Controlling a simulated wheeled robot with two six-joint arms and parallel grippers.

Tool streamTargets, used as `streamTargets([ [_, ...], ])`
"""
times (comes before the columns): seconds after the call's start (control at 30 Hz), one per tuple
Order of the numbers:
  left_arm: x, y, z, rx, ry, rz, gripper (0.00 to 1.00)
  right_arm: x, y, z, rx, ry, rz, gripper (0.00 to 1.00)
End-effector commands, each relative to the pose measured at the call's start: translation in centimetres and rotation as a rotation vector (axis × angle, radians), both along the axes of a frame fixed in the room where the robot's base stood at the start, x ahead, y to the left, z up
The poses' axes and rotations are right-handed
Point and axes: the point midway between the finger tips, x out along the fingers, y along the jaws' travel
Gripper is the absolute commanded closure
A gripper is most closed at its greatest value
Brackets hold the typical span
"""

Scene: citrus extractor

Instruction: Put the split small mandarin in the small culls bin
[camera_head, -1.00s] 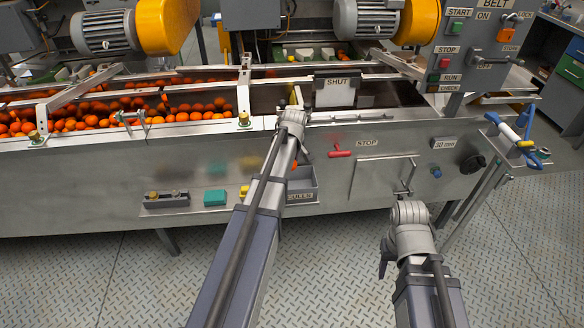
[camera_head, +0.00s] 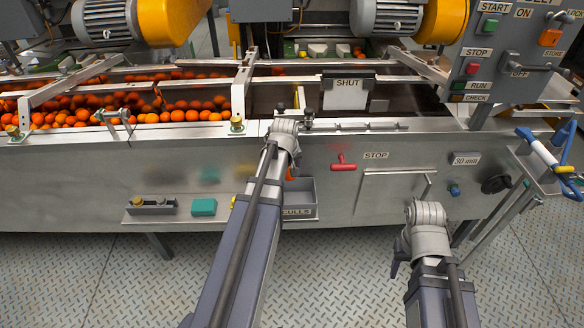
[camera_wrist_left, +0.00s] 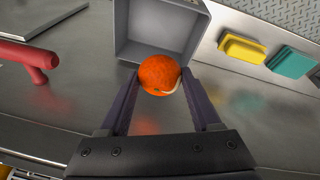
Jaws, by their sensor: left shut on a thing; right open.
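The small mandarin (camera_wrist_left: 158,72) is orange, with a pale split on its right side in the left wrist view. My left gripper (camera_wrist_left: 159,84) is shut on it, one finger on each side. The grey culls bin (camera_wrist_left: 165,42) opens just beyond the mandarin in that view; the mandarin overlaps its near edge, and its height over the bin is hard to tell. In the head view the bin (camera_head: 301,197), labelled CULLS, hangs on the machine's front, partly hidden by my left arm. My right gripper (camera_head: 394,266) is low at the right, mostly hidden by its wrist, and empty.
A red handle (camera_head: 343,163) sticks out beside the bin. A teal block (camera_head: 204,207) and a yellow block (camera_wrist_left: 242,48) lie on a ledge left of the bin in the head view. Several oranges (camera_head: 150,105) lie on the belt above. The floor in front is clear.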

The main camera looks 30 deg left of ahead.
Motion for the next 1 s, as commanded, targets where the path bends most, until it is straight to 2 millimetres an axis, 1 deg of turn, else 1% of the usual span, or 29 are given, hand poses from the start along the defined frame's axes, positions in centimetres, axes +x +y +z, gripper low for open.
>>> streamTargets([
  [0.3,-0.1,0.1,0.0,-0.008,-0.013,-0.007,0.92,0.0,0.0,-0.1,0.000,0.000,0.000,0.50],
  [0.47,0.0,0.0,-1.0,-0.011,-0.015,-0.010,0.92,0.0,0.0,-1.1,0.000,0.000,0.000,0.50],
  [0.67,0.0,0.0,-3.2,-0.011,-0.015,-0.010,0.92,0.0,0.0,-3.3,0.000,0.000,0.000,0.50],
  [1.0,0.0,0.0,-7.8,-0.011,-0.015,-0.010,0.92,0.0,0.0,-7.9,0.000,0.000,0.000,0.50],
])
